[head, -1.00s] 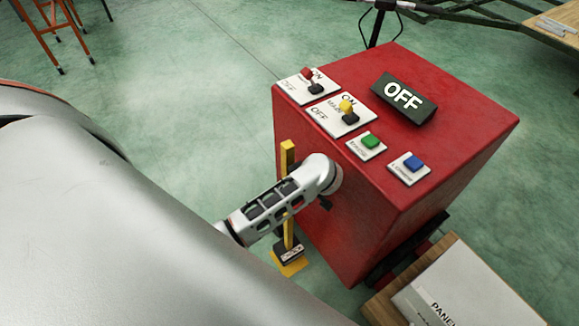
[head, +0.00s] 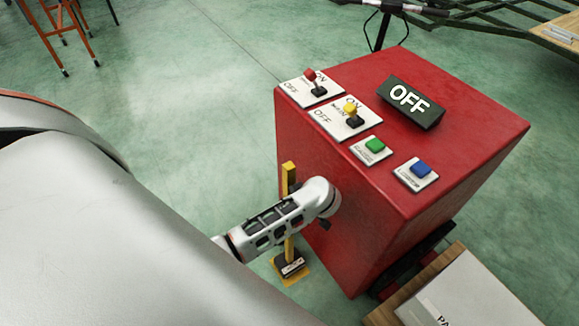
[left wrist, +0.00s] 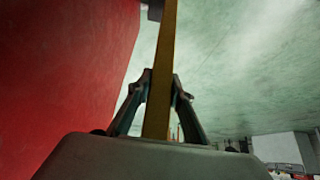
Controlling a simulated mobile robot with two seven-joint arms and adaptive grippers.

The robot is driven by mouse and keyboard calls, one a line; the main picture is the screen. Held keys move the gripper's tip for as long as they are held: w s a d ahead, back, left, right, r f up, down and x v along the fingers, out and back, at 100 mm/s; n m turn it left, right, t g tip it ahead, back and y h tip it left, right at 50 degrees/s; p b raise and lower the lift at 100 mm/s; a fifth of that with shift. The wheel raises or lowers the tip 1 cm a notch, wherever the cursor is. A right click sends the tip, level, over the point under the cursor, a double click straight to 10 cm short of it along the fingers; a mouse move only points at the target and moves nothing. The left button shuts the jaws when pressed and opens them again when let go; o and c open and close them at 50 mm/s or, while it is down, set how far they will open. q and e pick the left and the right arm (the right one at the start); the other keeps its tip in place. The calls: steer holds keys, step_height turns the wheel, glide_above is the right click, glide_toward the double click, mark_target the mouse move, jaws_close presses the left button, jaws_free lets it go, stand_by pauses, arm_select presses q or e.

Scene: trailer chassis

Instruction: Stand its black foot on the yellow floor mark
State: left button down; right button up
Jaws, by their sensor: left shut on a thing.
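A yellow post (head: 290,180) stands upright, or nearly so, beside the red cabinet's left face. Its black foot (head: 291,264), with a pale label, appears within the yellow floor mark (head: 304,272), whose edges show around it. I cannot tell whether the foot touches the floor. My left arm crosses in front of the post's middle, and the gripper's fingers are hidden in the head view. In the left wrist view, my left gripper (left wrist: 161,88) is shut on the post (left wrist: 163,60), one finger on each side. My right gripper is out of view.
The red cabinet (head: 345,225) stands close to my left wrist and carries levers, buttons and an OFF sign (head: 410,100). A wooden base with a grey panel (head: 475,295) lies at lower right. An orange stand (head: 50,30) is far left. Green floor behind the post is clear.

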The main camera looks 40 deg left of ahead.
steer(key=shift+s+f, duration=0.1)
arm_select(q)
steer(key=c, duration=1.9)
jaws_free()
steer(key=shift+f, duration=0.15)
steer(key=shift+o, duration=0.4)
steer(key=p+v, duration=0.5)
steer(key=v, duration=0.7)
steer(key=shift+r, duration=0.2)
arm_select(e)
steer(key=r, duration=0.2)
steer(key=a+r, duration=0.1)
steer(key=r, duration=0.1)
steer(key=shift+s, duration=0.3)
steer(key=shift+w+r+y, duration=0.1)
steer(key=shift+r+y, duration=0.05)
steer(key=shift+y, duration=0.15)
arm_select(q)
steer(key=shift+d, duration=0.15)
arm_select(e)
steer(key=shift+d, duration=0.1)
